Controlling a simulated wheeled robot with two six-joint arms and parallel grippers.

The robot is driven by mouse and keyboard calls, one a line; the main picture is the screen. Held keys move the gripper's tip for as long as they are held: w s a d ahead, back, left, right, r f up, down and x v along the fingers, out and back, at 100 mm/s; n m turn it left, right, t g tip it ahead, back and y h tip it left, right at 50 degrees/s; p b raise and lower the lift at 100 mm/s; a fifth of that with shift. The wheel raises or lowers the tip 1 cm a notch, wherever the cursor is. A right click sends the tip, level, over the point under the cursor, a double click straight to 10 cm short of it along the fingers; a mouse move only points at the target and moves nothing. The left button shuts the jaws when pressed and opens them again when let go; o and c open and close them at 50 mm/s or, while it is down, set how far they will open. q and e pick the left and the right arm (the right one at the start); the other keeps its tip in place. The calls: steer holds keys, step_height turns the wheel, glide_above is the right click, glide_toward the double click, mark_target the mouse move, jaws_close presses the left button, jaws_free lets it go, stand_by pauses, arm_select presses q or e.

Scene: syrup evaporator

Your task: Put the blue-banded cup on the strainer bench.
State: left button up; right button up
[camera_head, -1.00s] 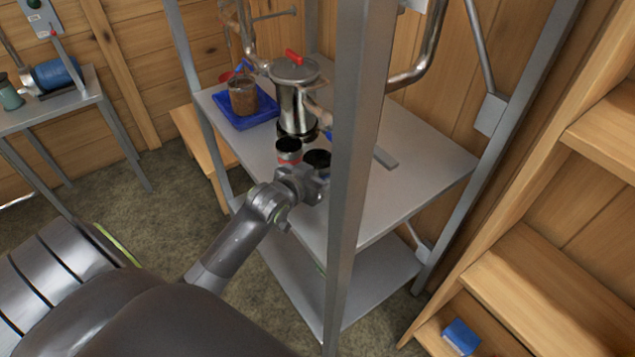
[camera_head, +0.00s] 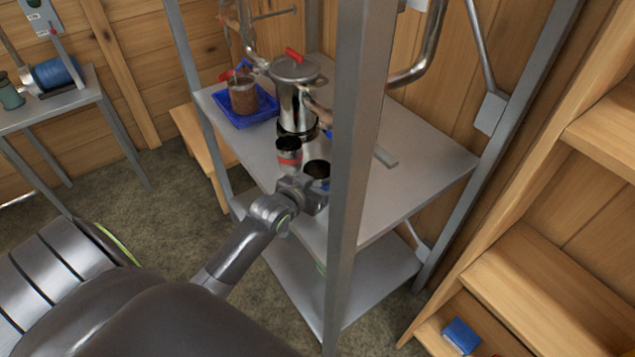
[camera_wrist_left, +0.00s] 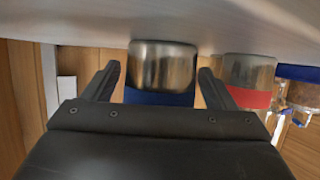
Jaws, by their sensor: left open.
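The blue-banded cup (camera_head: 317,169) is steel with a dark opening and is partly hidden by the post and my gripper in the head view. In the wrist view the blue-banded cup (camera_wrist_left: 162,68) shows upside down, its base seeming to touch the grey bench top (camera_wrist_left: 90,22). My left gripper (camera_head: 314,190) is at the cup; its fingers (camera_wrist_left: 158,80) are open, one on each side of it. The bench (camera_head: 425,160) is a grey table carrying a steel pot with a red-knobbed lid (camera_head: 296,95). My right gripper is not in view.
A red-banded cup (camera_head: 289,155) stands close beside the blue-banded cup, also in the wrist view (camera_wrist_left: 250,75). A blue tray (camera_head: 262,112) holds a brown-filled jar (camera_head: 243,96). A grey upright post (camera_head: 352,180) stands right of the gripper. The bench's right side is mostly clear.

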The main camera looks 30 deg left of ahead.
arm_select(q)
steer(key=shift+r, duration=0.25)
steer(key=shift+s, duration=0.35)
steer(key=v, duration=1.1)
steer(key=shift+s+r, duration=0.1)
steer(key=shift+r, duration=0.05)
